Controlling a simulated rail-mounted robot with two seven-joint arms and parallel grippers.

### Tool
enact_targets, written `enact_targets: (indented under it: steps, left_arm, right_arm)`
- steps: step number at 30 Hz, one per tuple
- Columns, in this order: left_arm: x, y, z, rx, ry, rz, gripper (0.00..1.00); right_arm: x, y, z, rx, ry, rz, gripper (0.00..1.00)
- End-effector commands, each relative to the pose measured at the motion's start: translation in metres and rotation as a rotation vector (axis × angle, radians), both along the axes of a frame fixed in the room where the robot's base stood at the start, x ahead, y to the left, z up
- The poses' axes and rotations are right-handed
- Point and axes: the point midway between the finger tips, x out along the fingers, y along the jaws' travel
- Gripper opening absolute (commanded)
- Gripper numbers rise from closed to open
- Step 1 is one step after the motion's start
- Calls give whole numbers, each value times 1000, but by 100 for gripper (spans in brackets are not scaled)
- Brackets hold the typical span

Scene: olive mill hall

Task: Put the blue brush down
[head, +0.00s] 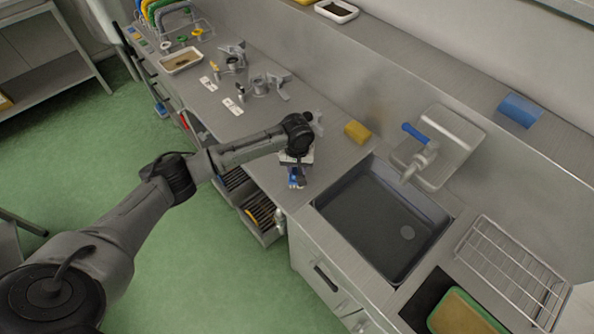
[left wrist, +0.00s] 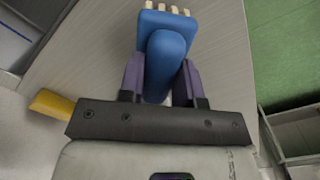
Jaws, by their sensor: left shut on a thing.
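The blue brush (left wrist: 166,52) is between the two purple fingers of my left gripper (left wrist: 162,78) in the left wrist view. Its pale bristles point away from the gripper, at the top of that view. In the head view my left gripper (head: 297,162) is over the grey counter (head: 337,158), near its front edge and left of the sink. Only a small part of the blue brush (head: 297,180) shows below the gripper there. I cannot tell whether the brush touches the counter. My right gripper is not in view.
A yellow sponge (head: 357,131) lies on the counter behind the gripper. The sink (head: 376,222) is to the right, with a blue-handled tap (head: 420,150). An open drawer (head: 262,217) stands out below the front edge. Metal fittings (head: 268,84) stand farther left; bare counter lies between.

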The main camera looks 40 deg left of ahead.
Motion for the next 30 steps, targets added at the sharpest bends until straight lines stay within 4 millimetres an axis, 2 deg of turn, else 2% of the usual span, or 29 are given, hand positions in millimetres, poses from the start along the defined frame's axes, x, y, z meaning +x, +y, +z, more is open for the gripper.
enact_targets:
  steps: [1, 5, 17, 18, 25, 30]
  left_arm:
    - [0, 0, -9, 1, 2, 1, 9]
    - [0, 0, -21, 0, 0, 0, 9]
    - [0, -1, -24, -1, 1, 1, 9]
    - [0, -1, -25, 0, 0, 0, 34]
    - [0, 0, -25, 0, 0, 0, 56]
    - [0, 0, -25, 0, 0, 0, 57]
  right_arm:
    - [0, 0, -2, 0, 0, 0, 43]
    - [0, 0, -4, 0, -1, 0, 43]
    - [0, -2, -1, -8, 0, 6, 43]
    - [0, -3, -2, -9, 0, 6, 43]
    - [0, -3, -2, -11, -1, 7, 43]
    - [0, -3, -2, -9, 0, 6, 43]
